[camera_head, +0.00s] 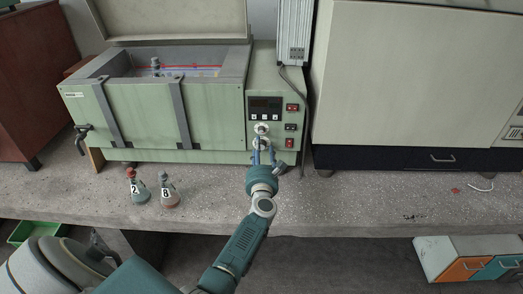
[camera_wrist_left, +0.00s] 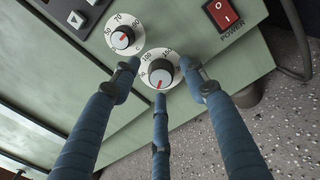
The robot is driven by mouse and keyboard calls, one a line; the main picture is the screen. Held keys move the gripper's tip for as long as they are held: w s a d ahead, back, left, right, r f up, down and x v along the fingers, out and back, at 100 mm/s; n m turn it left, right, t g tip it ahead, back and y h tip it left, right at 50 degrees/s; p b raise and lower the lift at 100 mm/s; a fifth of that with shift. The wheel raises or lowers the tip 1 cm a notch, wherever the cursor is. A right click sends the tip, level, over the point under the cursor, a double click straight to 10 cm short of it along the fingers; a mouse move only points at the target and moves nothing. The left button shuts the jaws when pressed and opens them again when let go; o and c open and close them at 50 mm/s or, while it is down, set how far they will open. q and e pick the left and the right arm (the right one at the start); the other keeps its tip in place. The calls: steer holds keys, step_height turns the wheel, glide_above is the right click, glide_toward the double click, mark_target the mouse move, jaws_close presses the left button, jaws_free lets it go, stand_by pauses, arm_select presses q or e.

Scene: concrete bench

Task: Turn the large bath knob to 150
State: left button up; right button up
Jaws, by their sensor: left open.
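The green bath (camera_head: 170,110) stands on the bench with its control panel at the right. The large bath knob (camera_wrist_left: 161,73) is black with a red mark on a white dial reading 50, 100 and 150. Its red mark points down in the left wrist view, away from the 150. My left gripper (camera_wrist_left: 160,80) is open, its fingers spread around this knob; contact cannot be told. It also shows at the panel in the head view (camera_head: 266,156). A smaller knob (camera_wrist_left: 122,38) sits beside the large one. My right gripper is not seen.
A red power switch (camera_wrist_left: 222,13) is close to the right finger in the left wrist view. Flasks marked 2 (camera_head: 138,191) and 8 (camera_head: 168,193) stand on the bench at left. A large cream cabinet (camera_head: 415,75) stands to the right. The bench front is mostly clear.

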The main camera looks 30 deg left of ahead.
arm_select(q)
steer(key=shift+w, duration=0.15)
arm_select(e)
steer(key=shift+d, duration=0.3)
arm_select(q)
jaws_close()
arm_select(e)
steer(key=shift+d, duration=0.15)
